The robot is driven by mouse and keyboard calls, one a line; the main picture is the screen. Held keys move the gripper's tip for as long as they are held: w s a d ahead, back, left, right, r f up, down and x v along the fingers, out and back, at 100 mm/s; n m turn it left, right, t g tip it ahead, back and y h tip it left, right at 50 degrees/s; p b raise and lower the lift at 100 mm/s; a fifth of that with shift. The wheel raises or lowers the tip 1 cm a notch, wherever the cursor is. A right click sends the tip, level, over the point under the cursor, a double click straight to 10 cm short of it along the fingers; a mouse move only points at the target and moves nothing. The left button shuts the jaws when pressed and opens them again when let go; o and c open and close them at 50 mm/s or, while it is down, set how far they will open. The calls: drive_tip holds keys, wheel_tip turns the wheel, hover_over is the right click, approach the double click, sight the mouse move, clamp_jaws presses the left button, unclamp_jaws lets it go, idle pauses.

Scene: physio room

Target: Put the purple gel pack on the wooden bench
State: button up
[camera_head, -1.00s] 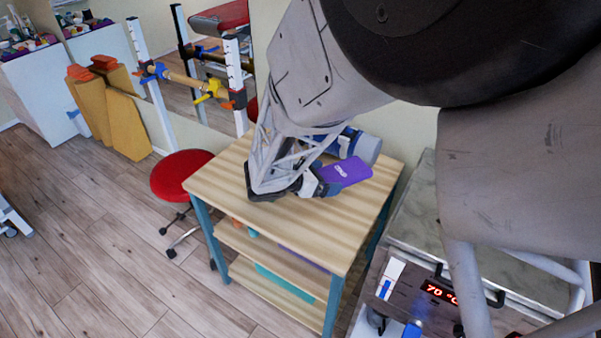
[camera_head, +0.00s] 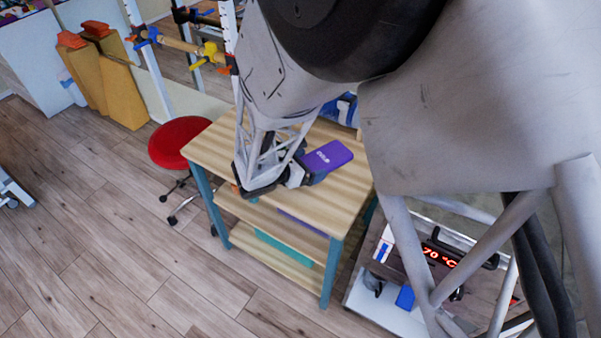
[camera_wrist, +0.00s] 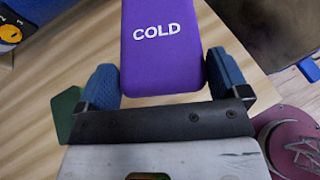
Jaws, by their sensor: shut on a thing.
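The purple gel pack (camera_head: 328,154) is a flat block held by my gripper (camera_head: 300,172) over the wooden-topped bench (camera_head: 345,195) with teal legs. In the wrist view the pack (camera_wrist: 160,60) shows white "COLD" lettering and sits between the two blue fingers of my gripper (camera_wrist: 164,82), which is shut on it. The bench's striped top (camera_wrist: 35,95) is visible behind the pack. I cannot tell the height of the gap between pack and top. My arm hides part of the bench's left and back.
A red stool (camera_head: 180,142) stands at the bench's left. A unit with a red "70 °C" display (camera_head: 442,256) is close on the right. A blue item (camera_head: 343,108) is at the bench's back. A round maroon thing (camera_wrist: 290,140) shows in the wrist view.

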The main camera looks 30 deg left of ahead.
hover_over(308, 190)
drive_tip(key=shift+s+f, duration=0.1)
drive_tip(key=shift+f, duration=2.2)
drive_tip(key=shift+f, duration=0.1)
drive_tip(key=shift+f, duration=1.8)
drive_tip(key=shift+f, duration=0.15)
drive_tip(key=o, duration=0.8)
drive_tip(key=shift+c, duration=0.2)
drive_tip(key=v, duration=1.2)
